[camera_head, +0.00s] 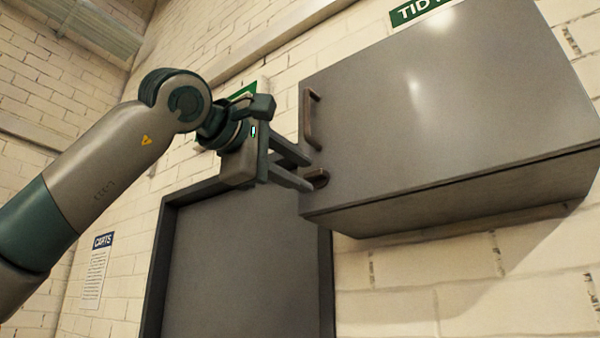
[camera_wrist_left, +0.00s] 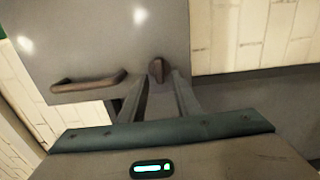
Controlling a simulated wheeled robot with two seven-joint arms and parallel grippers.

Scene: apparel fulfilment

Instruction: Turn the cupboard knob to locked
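The grey cupboard (camera_head: 440,110) hangs on the wall at the upper right of the head view, its door shut. Its dark brown knob (camera_head: 318,177) sits at the lower left of the door, below the bar handle (camera_head: 312,118). My left gripper (camera_head: 306,173) points at the knob, its two fingers apart and empty. In the left wrist view the knob (camera_wrist_left: 157,72) lies just beyond and between the open fingertips (camera_wrist_left: 160,78). I cannot tell whether a finger touches it. The gripper partly covers the knob's surroundings, and its lock marking is not readable. My right gripper is not in view.
The bar handle (camera_wrist_left: 88,82) is left of the fingers in the left wrist view. A grey door (camera_head: 240,270) with a dark frame stands below the cupboard. A "CARTS" notice (camera_head: 97,270) is on the brick wall at left.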

